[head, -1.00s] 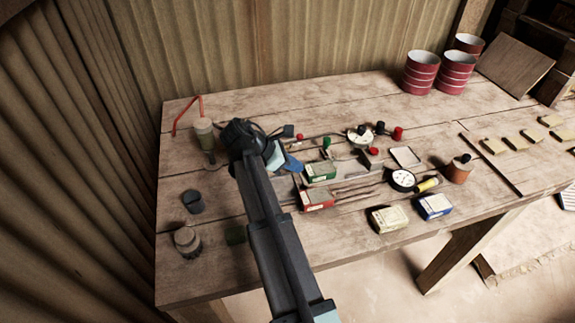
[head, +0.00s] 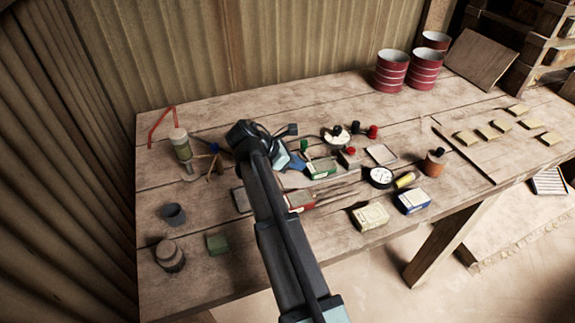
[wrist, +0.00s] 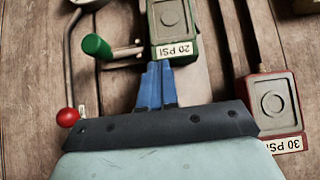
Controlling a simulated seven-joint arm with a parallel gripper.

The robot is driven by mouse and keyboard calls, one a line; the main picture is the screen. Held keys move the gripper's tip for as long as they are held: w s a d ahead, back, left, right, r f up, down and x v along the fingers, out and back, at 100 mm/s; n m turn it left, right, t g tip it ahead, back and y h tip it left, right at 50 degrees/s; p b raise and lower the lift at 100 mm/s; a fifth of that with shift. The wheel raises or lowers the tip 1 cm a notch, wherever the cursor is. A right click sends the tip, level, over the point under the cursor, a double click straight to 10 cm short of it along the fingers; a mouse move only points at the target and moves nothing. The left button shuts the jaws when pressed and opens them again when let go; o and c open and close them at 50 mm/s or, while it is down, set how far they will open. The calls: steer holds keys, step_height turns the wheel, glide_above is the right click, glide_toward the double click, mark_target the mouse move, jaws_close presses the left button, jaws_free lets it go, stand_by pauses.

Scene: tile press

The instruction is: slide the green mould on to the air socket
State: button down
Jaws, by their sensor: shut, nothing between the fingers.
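The green mould (head: 320,169), labelled 20 PSI, lies on the table just right of my fingers. In the wrist view it (wrist: 172,25) is at the top middle, its label facing my fingertips. My gripper (head: 298,164) has its blue fingers shut with nothing between them. In the wrist view the fingertips (wrist: 158,66) are at the label end of the mould, touching it or very close. I cannot pick out the air socket with certainty. A small grey fitting with a red knob (head: 349,153) stands at the mould's far right end.
A red 30 PSI block (head: 300,201) lies beside the green mould. A green-handled lever (wrist: 97,46) and a red ball (wrist: 67,117) are left of my fingers. A gauge (head: 381,176), a yellow box (head: 370,217) and a blue box (head: 411,201) lie right.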

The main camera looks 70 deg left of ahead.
steer(key=shift+s, duration=0.55)
steer(key=s, duration=0.2)
steer(key=shift+s, duration=0.35)
steer(key=shift+d+v, duration=0.6)
steer(key=shift+v, duration=4.4)
steer(key=x, duration=1)
steer(key=shift+a+f, duration=0.1)
steer(key=shift+w, duration=1.8)
steer(key=shift+w, duration=0.1)
